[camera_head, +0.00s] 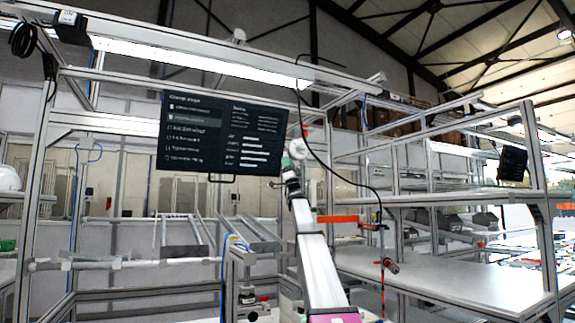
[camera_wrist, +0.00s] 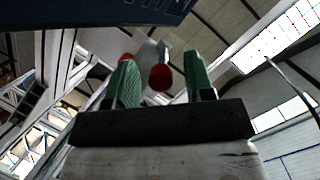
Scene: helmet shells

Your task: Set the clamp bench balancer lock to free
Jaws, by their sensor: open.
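My gripper (camera_wrist: 160,62) points upward in the wrist view, with its two green fingers apart. A red ball-shaped knob (camera_wrist: 160,77) shows between the fingers, and nothing shows clearly that either finger touches it. Behind it is a pale grey body, with a second red part (camera_wrist: 125,58) partly hidden by the left finger. In the head view my gripper (camera_head: 291,172) is at the top of my raised arm, just below a pale round unit (camera_head: 297,148) that looks like the balancer. The lock's setting cannot be read.
A dark screen (camera_head: 222,133) hangs close to the left of my gripper. A dark cable runs down on the right to a hanging tool (camera_head: 390,265). A white bench (camera_head: 460,285) and aluminium frame posts (camera_head: 540,200) stand at right.

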